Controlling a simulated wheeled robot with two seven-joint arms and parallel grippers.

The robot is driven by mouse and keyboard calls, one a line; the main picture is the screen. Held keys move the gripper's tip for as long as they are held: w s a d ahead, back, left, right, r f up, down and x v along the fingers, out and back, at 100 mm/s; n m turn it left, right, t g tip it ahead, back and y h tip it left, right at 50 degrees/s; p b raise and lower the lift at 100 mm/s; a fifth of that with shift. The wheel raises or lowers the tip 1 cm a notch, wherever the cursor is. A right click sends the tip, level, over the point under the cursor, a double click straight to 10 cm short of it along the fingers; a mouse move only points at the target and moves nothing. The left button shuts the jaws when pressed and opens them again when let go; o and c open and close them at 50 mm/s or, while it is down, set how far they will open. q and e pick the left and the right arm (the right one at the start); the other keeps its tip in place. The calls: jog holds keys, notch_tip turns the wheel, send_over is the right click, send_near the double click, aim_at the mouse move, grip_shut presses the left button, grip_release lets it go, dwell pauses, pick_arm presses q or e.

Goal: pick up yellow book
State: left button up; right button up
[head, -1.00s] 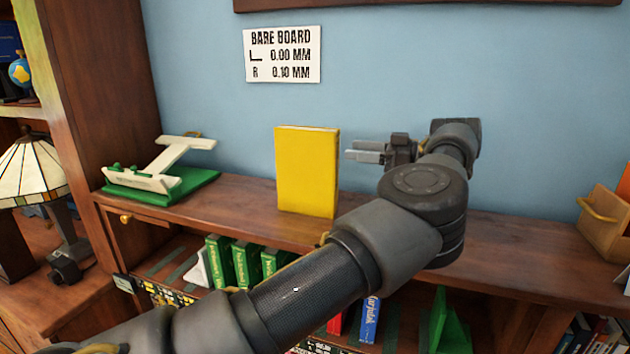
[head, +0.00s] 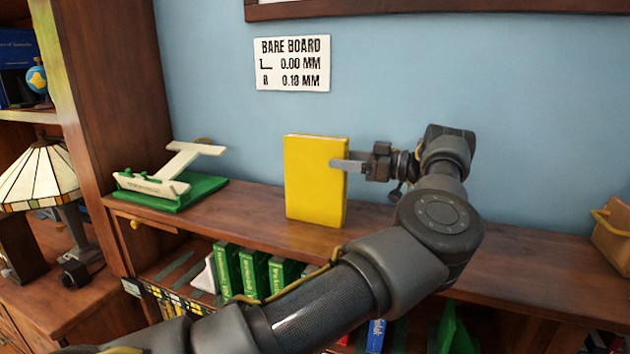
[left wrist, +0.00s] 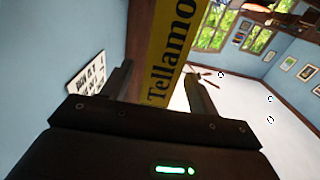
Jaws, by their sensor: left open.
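The yellow book (head: 314,182) stands upright on the wooden shelf top, its broad cover facing me in the head view. My left gripper (head: 340,164) comes from the right, level with the book's upper half. Its near finger overlaps the book's right edge in the picture. In the left wrist view the yellow spine with dark lettering (left wrist: 168,60) shows between the two open fingers (left wrist: 160,85). The gripper is open around the book's edge; I cannot tell whether either finger touches it. My right gripper is not in view.
A white and green model (head: 170,178) stands left of the book on the shelf top (head: 255,215). A wooden box (head: 612,235) sits at the far right. Green books (head: 250,270) stand on the shelf below. The blue wall (head: 540,110) is close behind.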

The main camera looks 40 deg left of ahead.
aim_at(325, 155)
pick_arm(q)
jog(key=p+x, duration=0.2)
jog(key=x, duration=0.2)
jog(key=shift+r+p, duration=0.2)
jog(key=shift+p, duration=0.1)
jog(key=shift+s+a+f, duration=0.1)
jog(key=shift+s+a, duration=0.1)
jog(key=shift+a, duration=0.35)
jog(key=shift+c, duration=0.3)
grip_shut()
dwell(0.5)
